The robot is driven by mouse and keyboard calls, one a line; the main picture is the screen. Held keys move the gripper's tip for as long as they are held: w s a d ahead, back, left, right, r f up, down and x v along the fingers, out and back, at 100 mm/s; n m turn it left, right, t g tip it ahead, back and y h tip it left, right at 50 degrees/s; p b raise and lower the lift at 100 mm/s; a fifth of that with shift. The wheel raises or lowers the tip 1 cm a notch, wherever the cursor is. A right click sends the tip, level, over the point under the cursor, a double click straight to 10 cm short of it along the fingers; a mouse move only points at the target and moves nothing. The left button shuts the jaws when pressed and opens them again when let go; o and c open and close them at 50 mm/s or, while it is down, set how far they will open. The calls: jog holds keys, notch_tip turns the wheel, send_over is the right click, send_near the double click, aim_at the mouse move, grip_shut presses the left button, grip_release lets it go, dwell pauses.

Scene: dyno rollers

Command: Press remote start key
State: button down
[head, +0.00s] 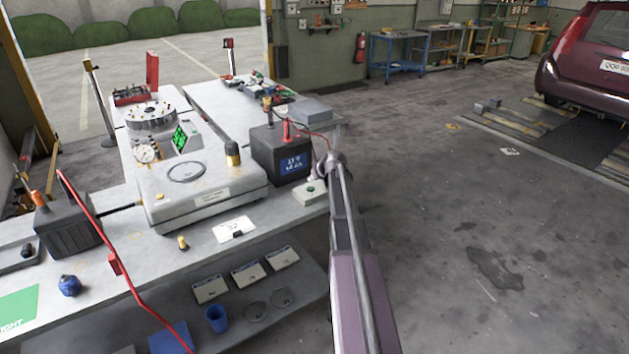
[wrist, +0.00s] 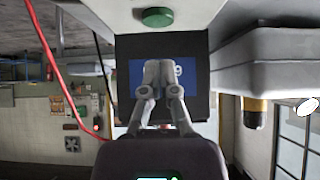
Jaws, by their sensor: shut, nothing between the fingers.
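A small pale box with a green button (head: 310,189) sits at the right edge of the workbench, in front of a black battery-like box (head: 283,152) with a blue display. I take the button for the remote start key; its label is not readable. In the wrist view, which looks upside down, the green button (wrist: 157,17) is at the top, beyond the fingertips. My gripper (wrist: 159,66) is shut and empty, its tips overlapping the blue display in that view. In the head view my gripper (head: 323,172) is close by the button box; no contact is visible.
A red cable (head: 115,265) crosses the left foreground. Lower-shelf cards and a blue cup (head: 216,318) lie below. The floor right of the bench is open; a dark red car (head: 585,65) stands beyond.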

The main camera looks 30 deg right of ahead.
aim_at(311, 189)
jog(key=shift+f+b, duration=1.2)
jog(key=shift+f, duration=0.3)
jog(key=shift+f, duration=0.1)
jog(key=shift+s+f+b, duration=0.15)
jog(key=shift+f+b, duration=0.55)
jog(key=shift+b, duration=0.25)
jog(key=shift+s, duration=0.1)
jog(key=shift+a, duration=0.1)
jog(key=shift+r, duration=0.1)
jog(key=shift+r+p, duration=0.55)
jog(key=shift+p, duration=0.25)
notch_tip(311, 189, up, 4)
jog(key=p, duration=0.3)
jog(key=shift+f, duration=0.15)
jog(key=p+v, duration=0.7)
jog(key=v, duration=0.2)
jog(key=shift+s, duration=0.2)
